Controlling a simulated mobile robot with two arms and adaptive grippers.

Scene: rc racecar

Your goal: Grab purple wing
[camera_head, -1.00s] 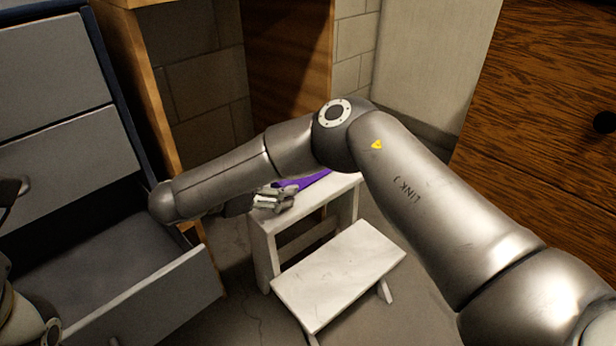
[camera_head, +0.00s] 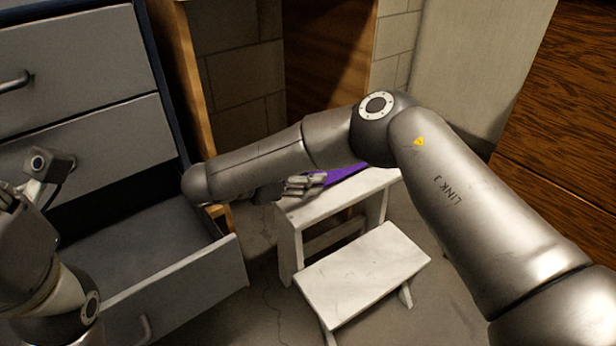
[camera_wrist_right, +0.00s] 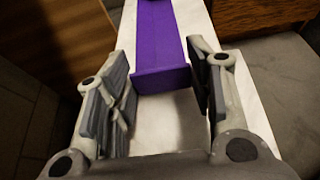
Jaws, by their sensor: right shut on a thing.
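The purple wing (camera_head: 348,174) lies on the top step of a white step stool (camera_head: 312,209), partly hidden behind my right forearm. In the right wrist view the wing (camera_wrist_right: 161,40) is a long flat purple strip, with its near end between the fingers. My right gripper (camera_head: 318,182) is at the wing's left end, low over the top step. It is shut on the wing; in the right wrist view the gripper (camera_wrist_right: 167,82) has one finger on each side of that end. My left arm is at the left edge of the head view, and its finger opening cannot be made out.
A grey drawer cabinet (camera_head: 80,70) stands at left with its bottom drawer (camera_head: 185,280) pulled out, close to the stool. The stool's lower step (camera_head: 365,268) is bare. A dark wooden cabinet (camera_head: 550,130) stands at right. The floor between them is mostly clear.

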